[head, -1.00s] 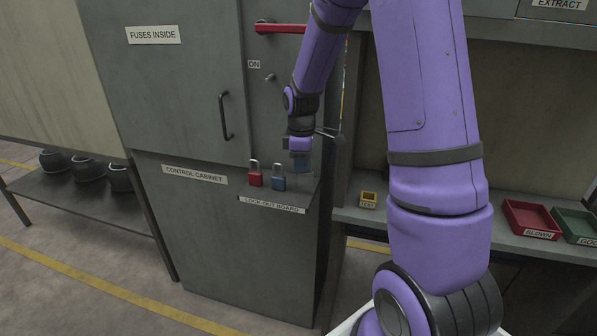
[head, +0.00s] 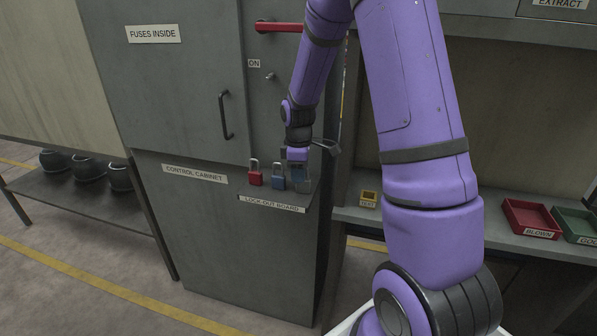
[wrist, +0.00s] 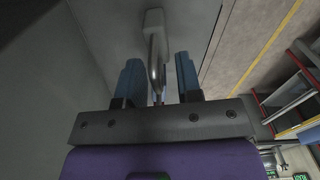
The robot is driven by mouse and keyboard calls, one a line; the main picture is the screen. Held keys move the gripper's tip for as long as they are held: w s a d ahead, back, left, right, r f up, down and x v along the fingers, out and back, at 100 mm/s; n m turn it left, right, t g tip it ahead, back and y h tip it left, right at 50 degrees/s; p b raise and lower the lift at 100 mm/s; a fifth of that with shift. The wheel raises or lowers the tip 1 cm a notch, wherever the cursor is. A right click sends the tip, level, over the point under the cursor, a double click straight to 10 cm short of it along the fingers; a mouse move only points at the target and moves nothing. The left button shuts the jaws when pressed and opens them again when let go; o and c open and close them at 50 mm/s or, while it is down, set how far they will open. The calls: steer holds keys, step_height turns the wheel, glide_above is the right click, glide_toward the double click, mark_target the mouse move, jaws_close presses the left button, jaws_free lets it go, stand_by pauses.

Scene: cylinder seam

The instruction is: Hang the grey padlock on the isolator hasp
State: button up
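My gripper (head: 298,180) is low over the lock-out shelf, right of the blue padlock (head: 278,177). In the wrist view its two blue fingers (wrist: 158,82) stand apart. Between them is a pale grey padlock (wrist: 153,20) with a shiny shackle pointing toward my palm; a gap shows on each side of the shackle. In the head view this grey padlock is hidden or hard to make out behind the fingers. A small metal fitting (head: 270,76), perhaps the isolator hasp, is on the cabinet below the red handle (head: 279,27), near the ON label.
A red padlock (head: 255,178) stands left of the blue one on the shelf marked LOCK-OUT BOARD (head: 271,204). A door handle (head: 225,115) sticks out at left.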

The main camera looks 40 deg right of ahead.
steer(key=s+a+r+m+t, duration=0.1)
steer(key=s+a+r, duration=0.15)
steer(key=r, duration=0.65)
steer(key=s+a+r+m, duration=0.1)
steer(key=s+a+r, duration=0.15)
steer(key=r, duration=0.75)
steer(key=s+a+r+m+t, duration=0.1)
steer(key=s+a+r+m, duration=0.1)
steer(key=s, duration=0.5)
steer(key=s+a+r+m+t, duration=0.1)
steer(key=s+a+r+m, duration=0.2)
steer(key=s, duration=0.4)
steer(key=s+a+r+m+t, duration=0.2)
steer(key=s, duration=0.6)
steer(key=shift+a+r+m, duration=0.2)
steer(key=shift+a+m, duration=0.1)
steer(key=shift+m, duration=0.1)
